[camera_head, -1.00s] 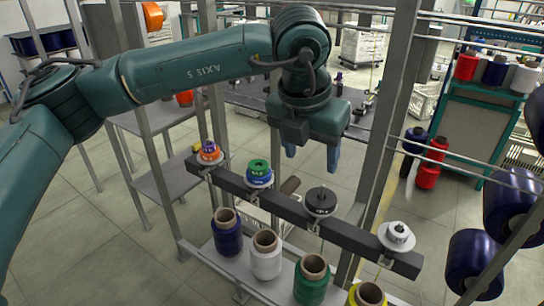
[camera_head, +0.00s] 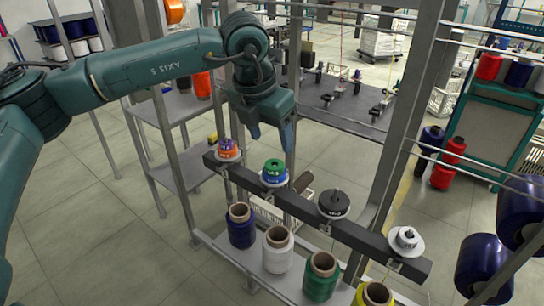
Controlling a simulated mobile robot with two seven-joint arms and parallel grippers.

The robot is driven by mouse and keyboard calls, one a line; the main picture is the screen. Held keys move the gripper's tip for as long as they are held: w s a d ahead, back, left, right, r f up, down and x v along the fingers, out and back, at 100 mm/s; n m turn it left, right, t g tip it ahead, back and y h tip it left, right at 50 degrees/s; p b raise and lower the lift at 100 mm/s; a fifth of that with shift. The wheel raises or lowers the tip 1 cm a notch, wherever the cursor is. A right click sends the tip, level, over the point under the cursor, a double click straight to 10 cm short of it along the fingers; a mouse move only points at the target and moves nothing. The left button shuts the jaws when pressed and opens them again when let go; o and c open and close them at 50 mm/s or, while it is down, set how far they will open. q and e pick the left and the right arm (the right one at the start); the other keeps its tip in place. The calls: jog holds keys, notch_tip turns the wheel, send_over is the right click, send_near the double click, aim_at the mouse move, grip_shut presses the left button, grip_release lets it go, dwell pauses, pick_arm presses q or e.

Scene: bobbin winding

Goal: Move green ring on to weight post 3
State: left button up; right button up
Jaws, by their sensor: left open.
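The green ring (camera_head: 274,164) sits on top of a blue ring (camera_head: 274,176) and a pale disc, at the second post from the left on the dark bar (camera_head: 303,207). The third post from the left carries a black disc (camera_head: 334,205), with its thin tip showing above. My left gripper (camera_head: 271,137) points down, open and empty. In the picture its fingertips are just above the green ring, apart from it. My right gripper is not in view.
The first post holds orange and purple rings (camera_head: 228,150); the fourth holds silver discs (camera_head: 406,240). Blue, white, green and yellow bobbins (camera_head: 277,252) stand on the shelf in front of the bar. A grey upright (camera_head: 405,120) rises behind the bar, right of the black disc.

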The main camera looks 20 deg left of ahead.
aim_at(274, 167)
pick_arm(q)
jog(key=b+x, duration=0.2)
jog(key=x, duration=0.1)
jog(key=a+b+x, duration=0.1)
jog(key=x, duration=0.3)
jog(key=shift+w+a+f+b, duration=0.1)
jog(key=shift+w+a+b, duration=0.1)
jog(key=shift+b, duration=0.15)
jog(key=shift+b+x, duration=0.7)
jog(key=shift+x, duration=0.2)
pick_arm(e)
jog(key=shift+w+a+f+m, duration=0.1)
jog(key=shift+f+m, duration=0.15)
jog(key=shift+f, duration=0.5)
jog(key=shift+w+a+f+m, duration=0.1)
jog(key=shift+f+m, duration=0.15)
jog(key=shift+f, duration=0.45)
pick_arm(q)
jog(key=shift+w, duration=0.1)
jog(key=c, duration=1.3)
jog(key=shift+r+p, duration=0.65)
jog(key=shift+r, duration=0.65)
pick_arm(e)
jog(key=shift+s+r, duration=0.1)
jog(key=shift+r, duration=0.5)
